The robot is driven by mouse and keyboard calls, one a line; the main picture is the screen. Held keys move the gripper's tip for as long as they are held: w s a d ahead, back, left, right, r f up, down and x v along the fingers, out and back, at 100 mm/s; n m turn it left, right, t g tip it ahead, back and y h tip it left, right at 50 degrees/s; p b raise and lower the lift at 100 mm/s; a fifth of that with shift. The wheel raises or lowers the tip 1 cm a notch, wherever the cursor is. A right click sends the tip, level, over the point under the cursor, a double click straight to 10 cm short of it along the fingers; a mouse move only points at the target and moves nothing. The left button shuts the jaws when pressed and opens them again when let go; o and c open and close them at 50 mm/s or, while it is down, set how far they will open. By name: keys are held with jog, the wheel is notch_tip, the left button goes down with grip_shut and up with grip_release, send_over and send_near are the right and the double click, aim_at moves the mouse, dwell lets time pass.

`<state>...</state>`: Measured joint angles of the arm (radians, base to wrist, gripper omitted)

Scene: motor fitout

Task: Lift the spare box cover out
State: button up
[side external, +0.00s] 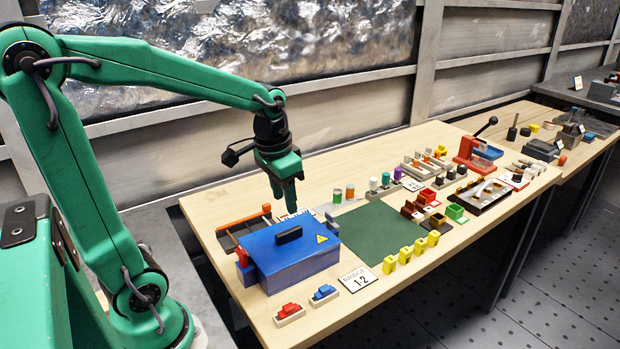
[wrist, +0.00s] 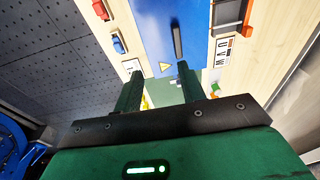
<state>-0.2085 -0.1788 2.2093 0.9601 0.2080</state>
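A blue box cover (side external: 290,252) with a black bar handle (side external: 288,234) and a yellow warning triangle lies near the left end of the wooden table. I cannot tell if it is the spare cover. In the wrist view the blue cover (wrist: 160,28) shows at the top, with its dark handle (wrist: 177,38) running lengthwise. My gripper (side external: 287,205) hangs pointing down above the table, above and behind the cover in the side view, not touching it. In the wrist view its two fingers (wrist: 157,80) stand apart with nothing between them.
A red block (side external: 289,310) and a blue block (side external: 323,292) sit on small bases in front of the cover. A printed card (side external: 358,279) and a bare green mat (side external: 378,234) lie to its right. A dark divided tray (side external: 240,226) is behind it. Several yellow parts line the front edge.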

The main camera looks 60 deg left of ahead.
jog(key=g, duration=0.2)
send_over(289, 230)
notch_tip(289, 230, down, 4)
jog(key=shift+s+f, duration=0.1)
jog(key=shift+f, duration=4)
grip_shut()
